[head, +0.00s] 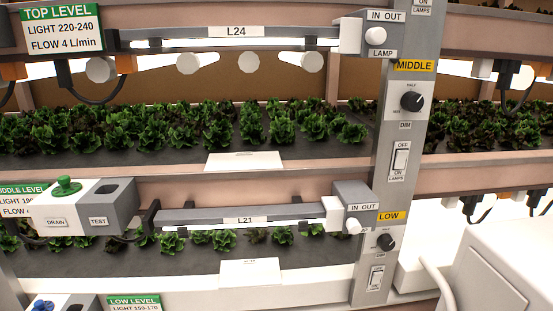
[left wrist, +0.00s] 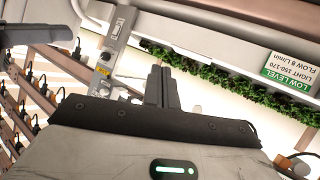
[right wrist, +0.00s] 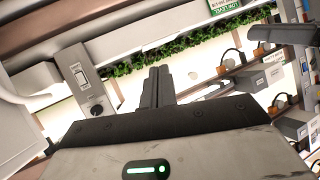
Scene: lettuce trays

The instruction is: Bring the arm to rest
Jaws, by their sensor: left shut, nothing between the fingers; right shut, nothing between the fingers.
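My left gripper (left wrist: 161,88) shows in the left wrist view with its two dark fingers together and nothing between them. My right gripper (right wrist: 157,85) shows in the right wrist view, also shut and empty. Neither gripper appears in the head view. Both grippers point toward the rack of lettuce shelves, apart from it as far as I can tell. Green lettuce (left wrist: 210,75) shows beyond the left fingers, and lettuce (right wrist: 180,45) also lies beyond the right fingers.
The rack's grey post (head: 395,150) carries dimmer knobs and switches. Lamp bars L24 (head: 200,40) and L21 (head: 215,217) cross above trays of lettuce. A drain and test box (head: 85,210) with a green knob is at left. A white body (head: 505,265) stands at lower right.

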